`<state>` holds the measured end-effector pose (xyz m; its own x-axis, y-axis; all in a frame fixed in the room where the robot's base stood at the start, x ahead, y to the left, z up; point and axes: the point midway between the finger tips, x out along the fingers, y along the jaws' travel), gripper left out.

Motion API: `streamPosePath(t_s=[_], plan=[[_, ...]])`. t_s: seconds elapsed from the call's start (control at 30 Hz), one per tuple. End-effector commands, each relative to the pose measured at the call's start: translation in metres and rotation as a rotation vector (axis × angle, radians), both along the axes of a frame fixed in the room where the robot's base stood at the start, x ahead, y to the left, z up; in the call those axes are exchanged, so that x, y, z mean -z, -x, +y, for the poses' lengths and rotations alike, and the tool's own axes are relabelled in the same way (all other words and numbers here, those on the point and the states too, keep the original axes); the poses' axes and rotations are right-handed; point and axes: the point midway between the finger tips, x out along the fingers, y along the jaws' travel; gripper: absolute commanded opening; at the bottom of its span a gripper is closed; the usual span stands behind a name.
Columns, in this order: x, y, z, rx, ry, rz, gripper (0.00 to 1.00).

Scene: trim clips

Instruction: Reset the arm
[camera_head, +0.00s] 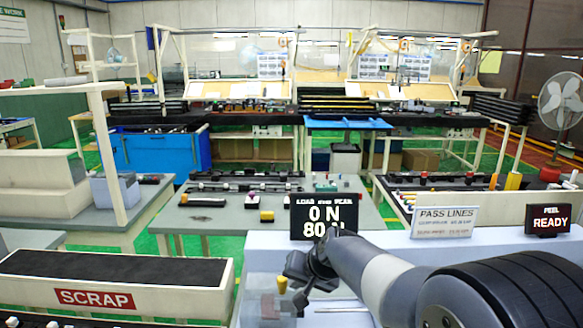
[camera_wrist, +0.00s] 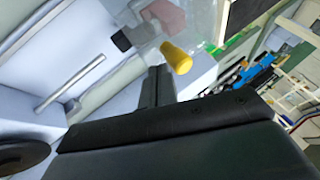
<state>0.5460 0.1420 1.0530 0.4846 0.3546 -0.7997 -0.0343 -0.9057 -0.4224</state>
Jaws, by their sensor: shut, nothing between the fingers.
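My arm reaches in from the lower right in the head view. My gripper (camera_head: 298,276) is at its far end, beside a black load display (camera_head: 322,215) that reads 0 N and 80 N, partly covered by my arm. In the wrist view my gripper (camera_wrist: 162,72) is shut, with its dark fingers together and nothing held. A yellow knob or peg (camera_wrist: 176,57) shows just beyond the fingertips; it also shows in the head view (camera_head: 282,284). I cannot tell whether the fingers touch it.
A scrap bin (camera_head: 95,298) with a dark top stands at lower left. A pass lines sign (camera_head: 445,221) and a peel display (camera_head: 547,219) reading READY stand to the right. A metal rod (camera_wrist: 72,83) lies on the pale surface. Workbenches fill the back.

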Motion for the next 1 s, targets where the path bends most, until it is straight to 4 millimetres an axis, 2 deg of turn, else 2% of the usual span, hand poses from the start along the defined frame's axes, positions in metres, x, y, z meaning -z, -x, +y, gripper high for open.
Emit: streamPosePath(t_s=[0.63, 1.0], plan=[[-0.002, 0.004, -0.001, -0.005, 0.009, -0.003, 0.00], [-0.019, 0.036, -0.023, -0.056, 0.085, -0.035, 0.00]])
